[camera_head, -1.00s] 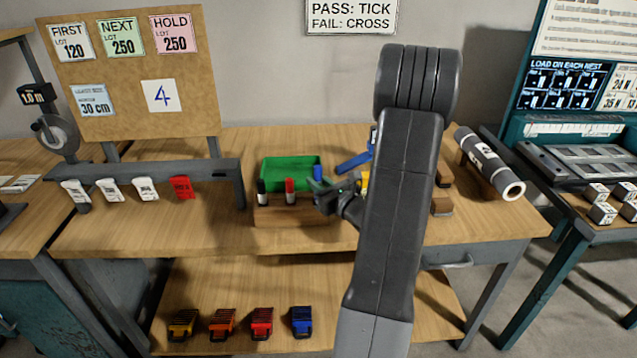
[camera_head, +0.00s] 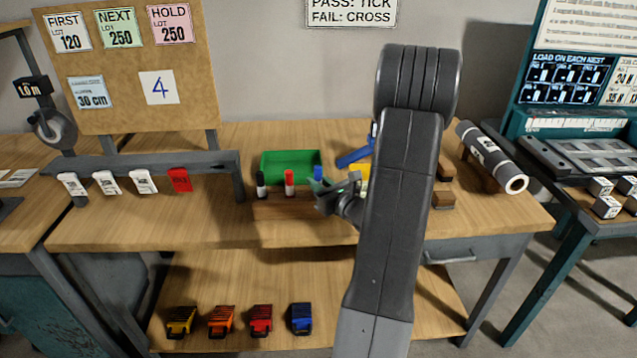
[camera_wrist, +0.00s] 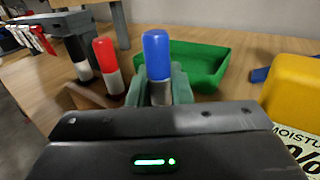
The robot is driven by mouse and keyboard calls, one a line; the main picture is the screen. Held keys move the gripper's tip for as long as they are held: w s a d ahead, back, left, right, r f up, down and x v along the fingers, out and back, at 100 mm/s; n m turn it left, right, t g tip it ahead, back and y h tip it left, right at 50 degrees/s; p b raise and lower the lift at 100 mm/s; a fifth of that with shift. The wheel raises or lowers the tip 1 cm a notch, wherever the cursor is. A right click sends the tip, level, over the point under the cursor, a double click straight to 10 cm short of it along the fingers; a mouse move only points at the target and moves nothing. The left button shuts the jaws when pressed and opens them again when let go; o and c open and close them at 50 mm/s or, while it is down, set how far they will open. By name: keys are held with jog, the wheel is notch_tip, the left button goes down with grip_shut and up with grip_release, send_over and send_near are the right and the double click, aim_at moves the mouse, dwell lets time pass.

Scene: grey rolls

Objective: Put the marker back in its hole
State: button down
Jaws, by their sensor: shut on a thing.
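The marker with the blue cap (camera_wrist: 157,55) stands upright between the fingers of my gripper (camera_wrist: 159,86) in the wrist view. My gripper is shut on its white body. In the head view the blue cap (camera_head: 318,173) shows just above my gripper (camera_head: 326,193), at the right part of the wooden block (camera_head: 290,209). The fingers hide the marker's lower end, so I cannot tell whether it sits in a hole. A red-capped marker (camera_head: 289,183) and a black-capped marker (camera_head: 261,185) stand upright in the block to the left.
A green tray (camera_head: 290,160) lies behind the block. A yellow object (camera_wrist: 292,92) is close on the right in the wrist view. A blue item (camera_head: 354,158) lies behind my arm. The bench front before the block is clear.

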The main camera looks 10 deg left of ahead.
jog(key=shift+f+b, duration=0.4)
jog(key=shift+f, duration=0.1)
jog(key=c, duration=1.2)
grip_release()
jog(key=shift+r, duration=0.1)
jog(key=shift+c, duration=0.2)
jog(key=v, duration=1.3)
jog(key=shift+s+d+b, duration=0.25)
jog(key=shift+b, duration=0.15)
